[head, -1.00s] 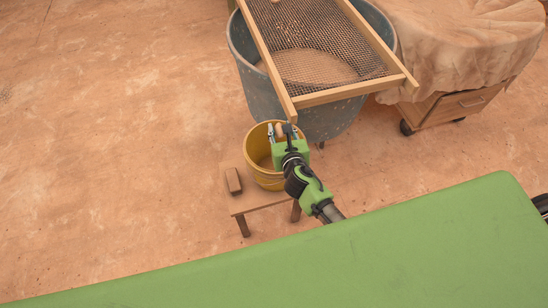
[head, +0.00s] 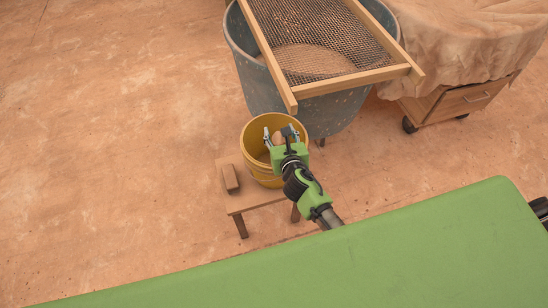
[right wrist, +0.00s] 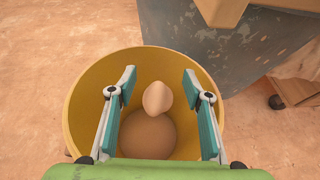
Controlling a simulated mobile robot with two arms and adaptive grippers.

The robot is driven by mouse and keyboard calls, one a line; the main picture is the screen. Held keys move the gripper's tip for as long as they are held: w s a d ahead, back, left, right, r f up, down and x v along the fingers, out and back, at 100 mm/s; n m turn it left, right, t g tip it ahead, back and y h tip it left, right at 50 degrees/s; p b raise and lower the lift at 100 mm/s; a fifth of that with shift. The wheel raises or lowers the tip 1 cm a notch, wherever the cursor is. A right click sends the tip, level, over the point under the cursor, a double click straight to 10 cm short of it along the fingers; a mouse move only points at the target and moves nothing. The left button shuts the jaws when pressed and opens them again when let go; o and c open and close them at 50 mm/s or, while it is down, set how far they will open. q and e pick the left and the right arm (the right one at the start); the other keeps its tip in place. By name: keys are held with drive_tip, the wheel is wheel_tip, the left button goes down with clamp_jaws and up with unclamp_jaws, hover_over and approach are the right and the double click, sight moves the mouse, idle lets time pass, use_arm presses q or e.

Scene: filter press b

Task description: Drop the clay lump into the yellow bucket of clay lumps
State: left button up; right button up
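The yellow bucket (head: 262,172) stands on a small wooden stool. My right gripper (head: 282,134) is over its mouth, pointing in. In the right wrist view the two fingers (right wrist: 160,98) are spread wide, with a gap on each side of a small tan clay lump (right wrist: 157,97). This lump also shows between the fingers in the head view (head: 279,138). A larger round clay lump (right wrist: 148,135) lies below it in the bucket (right wrist: 88,78). I cannot tell whether the small lump touches it or is in the air. My left gripper is not in view.
A grey tub (head: 243,68) with a wood-framed mesh screen (head: 408,72) stands close behind. A cloth-covered wooden cart (head: 470,104) is at right. A green surface (head: 330,262) fills the foreground.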

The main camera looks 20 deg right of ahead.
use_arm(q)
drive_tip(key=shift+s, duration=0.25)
use_arm(e)
drive_tip(key=d+v, duration=0.1)
drive_tip(key=v, duration=1.1)
drive_tip(key=shift+a, duration=0.45)
